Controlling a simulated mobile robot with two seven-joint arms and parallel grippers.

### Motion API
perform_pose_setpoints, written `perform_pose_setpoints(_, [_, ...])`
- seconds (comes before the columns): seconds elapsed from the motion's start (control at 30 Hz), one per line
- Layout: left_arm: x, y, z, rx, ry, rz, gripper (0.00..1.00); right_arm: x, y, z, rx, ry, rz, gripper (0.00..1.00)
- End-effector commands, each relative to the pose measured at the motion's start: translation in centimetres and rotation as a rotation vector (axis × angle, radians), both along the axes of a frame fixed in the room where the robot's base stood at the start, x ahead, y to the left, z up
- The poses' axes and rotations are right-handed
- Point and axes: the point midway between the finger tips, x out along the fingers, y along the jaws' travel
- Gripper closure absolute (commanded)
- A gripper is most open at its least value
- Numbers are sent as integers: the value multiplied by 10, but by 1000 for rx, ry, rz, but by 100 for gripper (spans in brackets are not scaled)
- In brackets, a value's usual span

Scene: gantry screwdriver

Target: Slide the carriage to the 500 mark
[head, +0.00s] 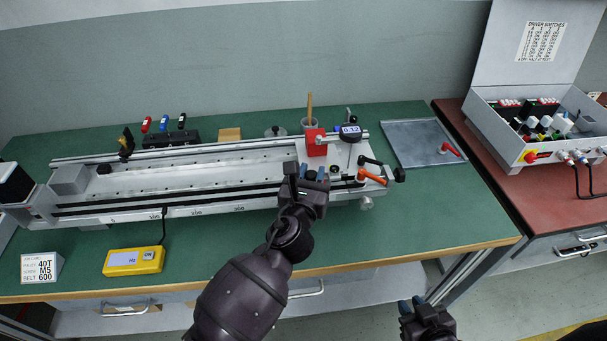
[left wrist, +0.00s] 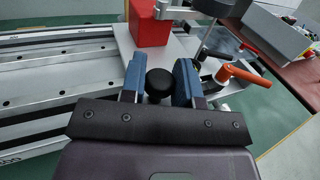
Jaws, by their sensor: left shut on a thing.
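The carriage (head: 341,158) is a pale metal plate at the right end of the long rail bed; it also shows in the left wrist view (left wrist: 126,45). It bears a red block (head: 316,144). My left gripper (head: 312,174) is at the carriage's front edge. In the left wrist view its blue fingers are shut on a black knob (left wrist: 159,84). The scale (head: 197,211) runs along the front of the bed, with marks up to 300 readable; its right part is hidden behind my left arm. My right gripper (head: 412,304) is low, away from the bench; its jaw gap is unclear.
An orange lever (head: 372,176) and a digital gauge (head: 350,131) sit at the carriage's right. A yellow meter (head: 133,261) lies front left. A grey tray (head: 420,143) lies to the right. The bed left of the carriage looks clear up to a grey block (head: 70,179).

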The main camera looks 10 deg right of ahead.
Motion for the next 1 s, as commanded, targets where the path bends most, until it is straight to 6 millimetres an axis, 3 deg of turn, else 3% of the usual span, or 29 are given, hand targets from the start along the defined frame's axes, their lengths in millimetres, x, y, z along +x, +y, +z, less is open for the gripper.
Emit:
perform_pose_setpoints(0.27, [-2,-5,1,-5,-1,-10,100,-1,0,-2,0,5,0,76])
perform_pose_setpoints(0.3, [-2,-5,1,-5,-1,-11,69,-1,0,-3,0,6,-1,76])
perform_pose_setpoints(0.43, [-2,-4,1,-4,-2,-9,50,-1,0,-3,1,6,-1,76])
perform_pose_setpoints(0.77, [-3,-2,1,-2,0,-5,48,-1,0,-3,1,6,-1,76])
perform_pose_setpoints(1.0, [-28,10,2,-2,-1,-6,48,2,0,6,1,-5,-1,76])
